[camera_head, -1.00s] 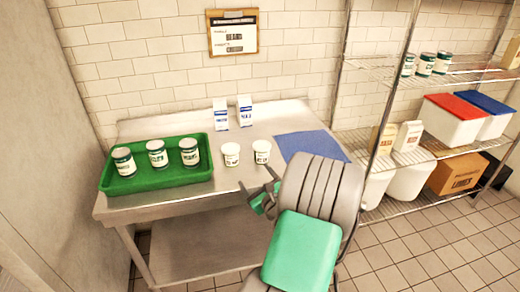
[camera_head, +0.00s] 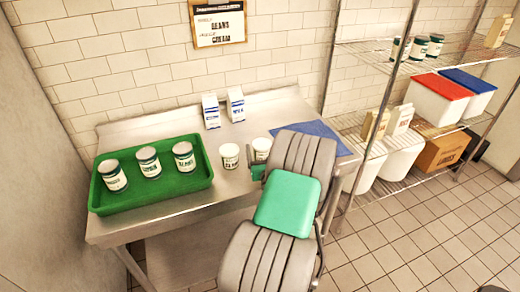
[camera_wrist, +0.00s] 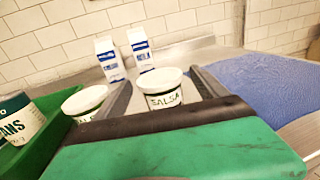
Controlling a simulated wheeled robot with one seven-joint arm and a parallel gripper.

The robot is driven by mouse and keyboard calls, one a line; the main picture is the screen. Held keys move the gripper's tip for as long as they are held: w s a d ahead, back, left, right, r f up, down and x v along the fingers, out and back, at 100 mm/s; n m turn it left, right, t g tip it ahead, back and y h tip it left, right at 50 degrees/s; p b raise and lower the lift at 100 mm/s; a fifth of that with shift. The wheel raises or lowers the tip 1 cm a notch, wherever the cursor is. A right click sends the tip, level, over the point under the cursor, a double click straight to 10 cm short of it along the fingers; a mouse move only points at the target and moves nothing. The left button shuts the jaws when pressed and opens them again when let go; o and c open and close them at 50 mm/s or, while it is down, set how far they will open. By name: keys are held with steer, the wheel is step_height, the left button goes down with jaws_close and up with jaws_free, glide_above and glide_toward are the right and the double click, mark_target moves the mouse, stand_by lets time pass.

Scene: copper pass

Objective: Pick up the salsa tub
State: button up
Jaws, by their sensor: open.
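The salsa tub (camera_wrist: 165,97) is a white lidded tub labelled SALSA, upright on the steel table. In the wrist view it stands between the two fingers of my open gripper (camera_wrist: 162,82), with no clear sign of being clamped. My own palm hides its lower part. In the head view the salsa tub (camera_head: 262,146) is partly hidden by my arm. Only a small green part of my gripper (camera_head: 257,172) shows there, at the tub's near side.
A similar white tub (camera_head: 229,156) stands close on the left. A green tray (camera_head: 200,183) with three cans is further left. Two cartons (camera_head: 211,111) stand behind. A blue mat (camera_head: 318,131) lies right. A wire shelf (camera_head: 380,48) stands at right.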

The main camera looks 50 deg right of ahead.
steer(key=shift+x, duration=1.2)
steer(key=shift+c, duration=0.4)
steer(key=c, duration=1.5)
